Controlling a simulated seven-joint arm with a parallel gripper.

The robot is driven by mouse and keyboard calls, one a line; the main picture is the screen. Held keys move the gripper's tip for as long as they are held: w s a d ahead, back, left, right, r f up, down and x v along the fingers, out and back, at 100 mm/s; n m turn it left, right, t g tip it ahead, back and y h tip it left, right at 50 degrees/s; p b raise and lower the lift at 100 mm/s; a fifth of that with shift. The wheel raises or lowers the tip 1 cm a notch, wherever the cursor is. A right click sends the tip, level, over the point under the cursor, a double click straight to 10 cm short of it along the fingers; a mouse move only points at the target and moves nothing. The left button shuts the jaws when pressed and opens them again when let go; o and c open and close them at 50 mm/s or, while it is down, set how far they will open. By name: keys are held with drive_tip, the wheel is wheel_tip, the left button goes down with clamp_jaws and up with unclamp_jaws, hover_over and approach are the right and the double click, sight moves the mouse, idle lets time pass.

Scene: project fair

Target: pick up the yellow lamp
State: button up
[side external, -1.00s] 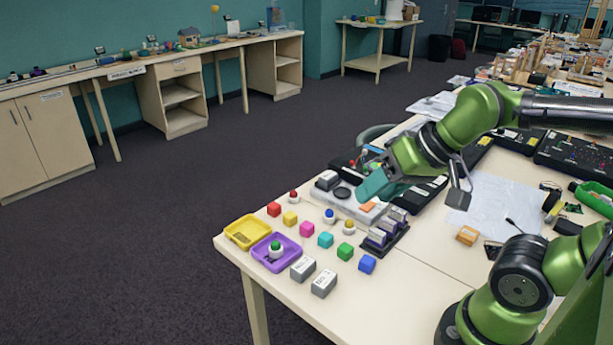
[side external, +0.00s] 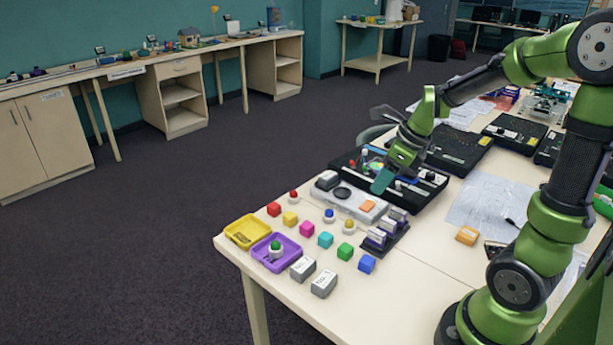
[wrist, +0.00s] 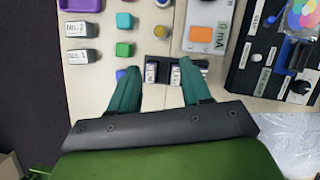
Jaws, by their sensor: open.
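The yellow lamp (side external: 349,226) is a small yellow dome on a pale base. It stands upright on the table, between the magenta and green cubes and the dark rack. No part of the lamp seems hidden from above.
The dark rack (side external: 387,232) with upright modules stands close to the lamp. A blue-topped lamp (side external: 329,215), a magenta cube (side external: 307,229) and a green cube (side external: 345,251) are nearby. The grey meter box (side external: 349,203) lies behind. A purple tray (side external: 290,262) holds a green-topped lamp.

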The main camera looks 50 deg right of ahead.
sight(352, 222)
drive_tip(key=x, duration=1.6)
drive_tip(key=shift+f, duration=0.3)
drive_tip(key=shift+c, duration=0.5)
drive_tip(key=c, duration=0.7)
